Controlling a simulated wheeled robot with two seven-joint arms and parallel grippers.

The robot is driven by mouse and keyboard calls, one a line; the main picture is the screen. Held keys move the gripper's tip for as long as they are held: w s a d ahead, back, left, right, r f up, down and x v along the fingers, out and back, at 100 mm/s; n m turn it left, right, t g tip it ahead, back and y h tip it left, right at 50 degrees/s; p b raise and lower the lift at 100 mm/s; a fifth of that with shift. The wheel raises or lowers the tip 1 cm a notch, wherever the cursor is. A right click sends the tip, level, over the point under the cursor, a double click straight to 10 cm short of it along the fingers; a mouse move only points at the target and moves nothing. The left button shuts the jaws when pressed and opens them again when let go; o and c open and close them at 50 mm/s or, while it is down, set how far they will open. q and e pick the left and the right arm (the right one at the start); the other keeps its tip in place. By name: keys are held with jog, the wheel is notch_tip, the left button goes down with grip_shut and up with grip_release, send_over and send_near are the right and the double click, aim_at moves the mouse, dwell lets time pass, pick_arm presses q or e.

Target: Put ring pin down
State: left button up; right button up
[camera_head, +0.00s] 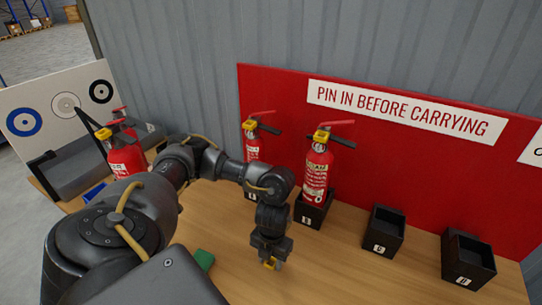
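My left gripper (270,255) points down over the wooden table, in front of the extinguisher holders. A small yellow piece, which looks like the ring pin (270,264), shows between its fingertips, close to the table top. The fingers look shut on it, though most of it is hidden and I cannot tell whether it touches the table. My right gripper is not in view. A red extinguisher (317,172) with a yellow part at its neck stands upright in a black holder (314,211) behind the gripper.
Another extinguisher (252,142) stands behind my arm, and more red extinguishers (125,157) stand at the left. Two empty black holders (384,232) (467,260) are at the right. A green block (204,260) lies left of the gripper. The table front (330,275) is bare.

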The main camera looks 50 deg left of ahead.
aim_at(272, 260)
pick_arm(q)
jog(key=shift+o, duration=0.8)
jog(key=shift+r, duration=0.3)
notch_tip(272, 260, up, 12)
jog(key=p, duration=0.3)
jog(key=shift+w+f, duration=0.15)
jog(key=shift+w, duration=0.2)
jog(key=shift+a, duration=0.1)
